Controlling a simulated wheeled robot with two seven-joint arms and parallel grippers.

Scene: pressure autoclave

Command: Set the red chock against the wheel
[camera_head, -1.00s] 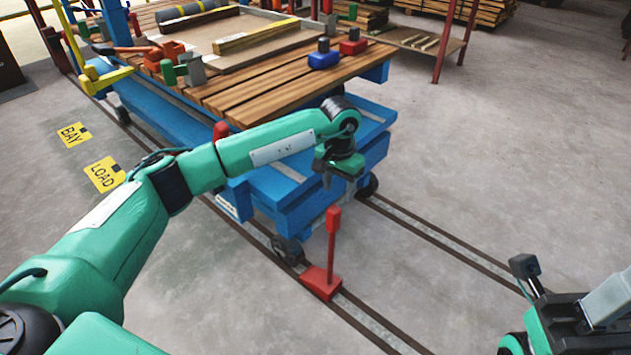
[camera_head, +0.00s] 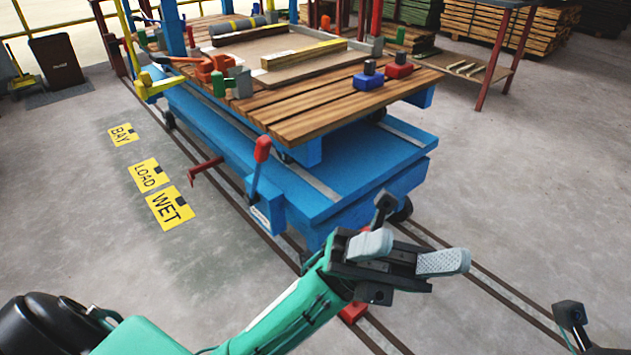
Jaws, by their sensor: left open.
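The red chock (camera_head: 352,312) is on the near rail in front of the blue cart (camera_head: 350,195). Only part of its base shows. My left gripper and forearm hide the rest of it and the cart's near left wheel, so I cannot tell whether the two touch. Only a dark piece of my right wrist or gripper shows in the lower right corner.
A red-tipped lever (camera_head: 261,160) stands on the cart's side. A red bar (camera_head: 205,168) sticks out by the left rail. Yellow floor signs (camera_head: 170,207) lie left of the cart. The cart's wooden deck (camera_head: 300,112) holds several items. Floor at right is clear.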

